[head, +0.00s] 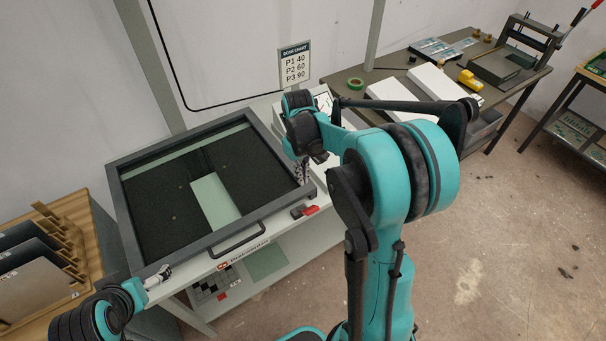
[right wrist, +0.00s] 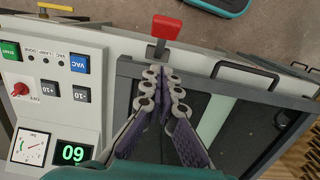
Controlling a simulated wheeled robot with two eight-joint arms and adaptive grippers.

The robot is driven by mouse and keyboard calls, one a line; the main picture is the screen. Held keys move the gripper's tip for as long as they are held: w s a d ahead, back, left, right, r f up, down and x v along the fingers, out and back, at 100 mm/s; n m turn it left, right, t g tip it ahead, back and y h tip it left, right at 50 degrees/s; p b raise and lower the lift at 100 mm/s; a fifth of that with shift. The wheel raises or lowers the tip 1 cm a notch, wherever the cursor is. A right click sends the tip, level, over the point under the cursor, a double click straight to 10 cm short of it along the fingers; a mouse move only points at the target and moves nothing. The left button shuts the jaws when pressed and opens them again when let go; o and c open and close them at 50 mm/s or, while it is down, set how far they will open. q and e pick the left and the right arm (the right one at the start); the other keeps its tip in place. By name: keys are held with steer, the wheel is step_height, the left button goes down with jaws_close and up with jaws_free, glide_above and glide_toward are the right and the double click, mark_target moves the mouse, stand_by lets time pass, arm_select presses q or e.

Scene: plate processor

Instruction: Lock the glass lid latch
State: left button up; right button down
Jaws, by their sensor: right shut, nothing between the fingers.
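The glass lid (head: 262,143) has a dark frame and lies closed and flat on the bench unit, with its bar handle (head: 238,240) at the front edge. The latch, a red grip on a dark stem (head: 311,210), sits at the lid's front right corner; its red grip (right wrist: 166,27) also shows in the right wrist view. My right gripper (right wrist: 161,74) is shut and empty, its fingertips pointing at the latch's dark stem. Whether they touch it is unclear. In the head view, my right gripper (head: 302,172) is partly hidden by its wrist. My left gripper (head: 158,277) is near the lid's front left corner.
A control panel (right wrist: 54,95) with buttons, a gauge and a display reading 09 lies beside the lid. A side table (head: 395,72) with white boxes stands at back right. A wooden rack (head: 75,215) holds plates at left. Floor on the right is mostly free.

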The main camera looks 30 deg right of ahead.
mark_target(311, 208)
steer(key=shift+s+d+f+b, duration=0.1)
steer(key=shift+s+f+b, duration=0.35)
steer(key=shift+f, duration=0.9)
steer(key=shift+s+f+b, duration=0.15)
steer(key=shift+s+f, duration=0.55)
steer(key=shift+f, duration=0.65)
steer(key=shift+s+d+f+b, duration=0.1)
steer(key=shift+s+f+b, duration=0.35)
steer(key=shift+f, duration=0.9)
steer(key=shift+s, duration=0.15)
steer(key=shift+s+f+t+b, duration=0.4)
steer(key=shift+s+f+t, duration=0.1)
steer(key=shift+s+t, duration=0.3)
steer(key=s+f+t+b, duration=0.4)
steer(key=s+f+b, duration=0.2)
steer(key=f+b, duration=0.4)
steer(key=shift+d+t+b, duration=0.2)
steer(key=shift+t+b, duration=0.2)
steer(key=shift+b, duration=0.1)
steer(key=shift+s+f, duration=0.1)
